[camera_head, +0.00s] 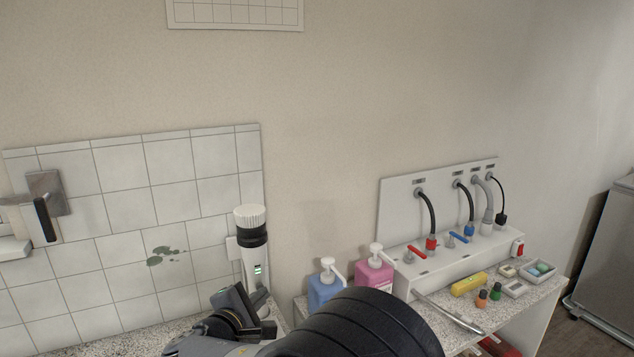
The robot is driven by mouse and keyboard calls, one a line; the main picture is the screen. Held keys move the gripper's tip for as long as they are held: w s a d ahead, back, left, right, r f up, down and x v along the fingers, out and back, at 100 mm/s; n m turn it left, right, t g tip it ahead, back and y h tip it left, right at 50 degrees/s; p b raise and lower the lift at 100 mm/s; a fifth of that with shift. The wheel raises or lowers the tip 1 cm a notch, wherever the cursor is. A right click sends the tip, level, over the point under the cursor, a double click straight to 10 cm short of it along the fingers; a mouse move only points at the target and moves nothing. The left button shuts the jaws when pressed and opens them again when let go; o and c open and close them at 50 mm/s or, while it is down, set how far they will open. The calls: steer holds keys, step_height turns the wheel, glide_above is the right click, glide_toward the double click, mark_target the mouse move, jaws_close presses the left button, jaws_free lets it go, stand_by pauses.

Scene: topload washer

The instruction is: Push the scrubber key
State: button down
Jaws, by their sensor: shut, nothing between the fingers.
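The scrubber (254,262) appears to be the upright white device left of centre, with a ribbed white head and a black collar. My gripper (262,304) is shut and empty, low in the picture just below and in front of the scrubber. It hides the scrubber's lower end, so I cannot tell whether they touch.
A tiled panel (115,215) with dark green stains stands behind at the left. Right of my arm are a blue pump bottle (322,288), a pink pump bottle (374,274), a hose station (460,252) and small items on a speckled counter (520,318). A dark-handled tool hangs far left.

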stand_by(0.4)
steer(key=shift+s+d+b, duration=0.2)
steer(key=shift+s+b, duration=0.15)
steer(key=s+d, duration=0.1)
steer(key=s+b, duration=0.1)
steer(key=s, duration=0.1)
steer(key=s+d+b, duration=0.1)
steer(key=s, duration=0.1)
steer(key=shift+s+d, duration=0.2)
steer(key=shift+d, duration=0.1)
